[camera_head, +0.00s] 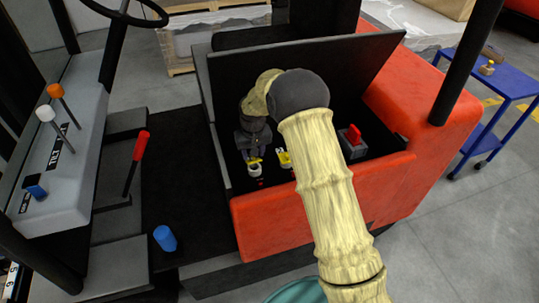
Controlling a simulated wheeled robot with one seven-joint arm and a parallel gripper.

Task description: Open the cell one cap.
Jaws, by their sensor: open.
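My gripper (254,155) is inside the open compartment of the red vehicle, pointing down. Its dark jaws are open, just above a small yellow-and-white cell cap (255,170). I cannot tell whether the jaws touch it. A second yellow-and-white cap (284,158) stands to the right, partly hidden by my forearm. No label shows which cap is cell one. Whether each cap is open or shut is too small to tell.
The raised dark lid (225,85) stands behind my wrist. A red switch (353,135) on a grey box sits at the compartment's right. The red body wall (270,215) edges the front. A blue cylinder (165,238) stands on the floor plate; a blue cart (505,80) is right.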

